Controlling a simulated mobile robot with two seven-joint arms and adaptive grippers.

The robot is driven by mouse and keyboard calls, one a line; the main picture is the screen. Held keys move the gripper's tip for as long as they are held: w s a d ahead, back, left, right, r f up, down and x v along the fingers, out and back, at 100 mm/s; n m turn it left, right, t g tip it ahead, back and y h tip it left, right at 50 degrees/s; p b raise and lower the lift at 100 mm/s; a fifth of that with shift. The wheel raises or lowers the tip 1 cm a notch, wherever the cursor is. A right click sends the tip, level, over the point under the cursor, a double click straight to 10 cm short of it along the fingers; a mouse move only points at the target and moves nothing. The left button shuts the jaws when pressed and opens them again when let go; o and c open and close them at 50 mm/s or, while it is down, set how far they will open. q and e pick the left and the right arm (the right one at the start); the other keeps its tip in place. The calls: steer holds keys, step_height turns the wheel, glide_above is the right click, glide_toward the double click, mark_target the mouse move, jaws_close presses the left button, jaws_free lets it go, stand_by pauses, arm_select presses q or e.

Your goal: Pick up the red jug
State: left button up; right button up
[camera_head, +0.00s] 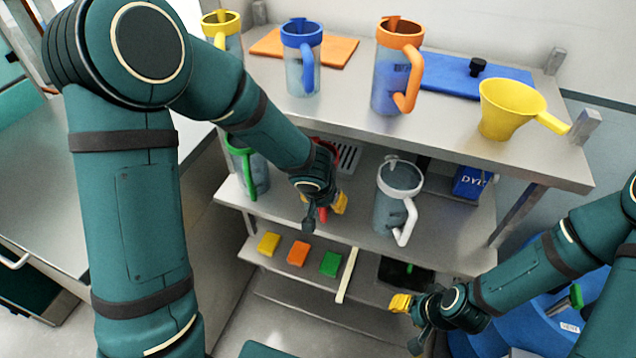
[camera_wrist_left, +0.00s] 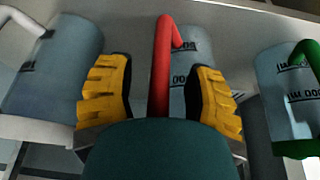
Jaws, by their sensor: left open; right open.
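The red jug (camera_head: 328,143) stands on the middle shelf, mostly hidden behind my left arm in the head view. In the left wrist view its red handle (camera_wrist_left: 162,68) runs between the two yellow fingers, with the clear body behind. My left gripper (camera_head: 327,206) is open at the handle, one finger on each side with gaps showing; the left wrist view shows these fingers (camera_wrist_left: 160,95) too. My right gripper (camera_head: 408,318) is open and empty, low in front of the shelves at the right.
A green jug (camera_head: 253,172) and a white jug (camera_head: 395,205) stand either side on the same shelf. Blue (camera_head: 302,60) and orange (camera_head: 392,80) jugs and a yellow funnel-like jug (camera_head: 508,105) stand on the top shelf (camera_head: 440,130) above. Colored blocks (camera_head: 298,252) lie below.

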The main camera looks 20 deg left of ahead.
arm_select(q)
jaws_close()
stand_by(0.6)
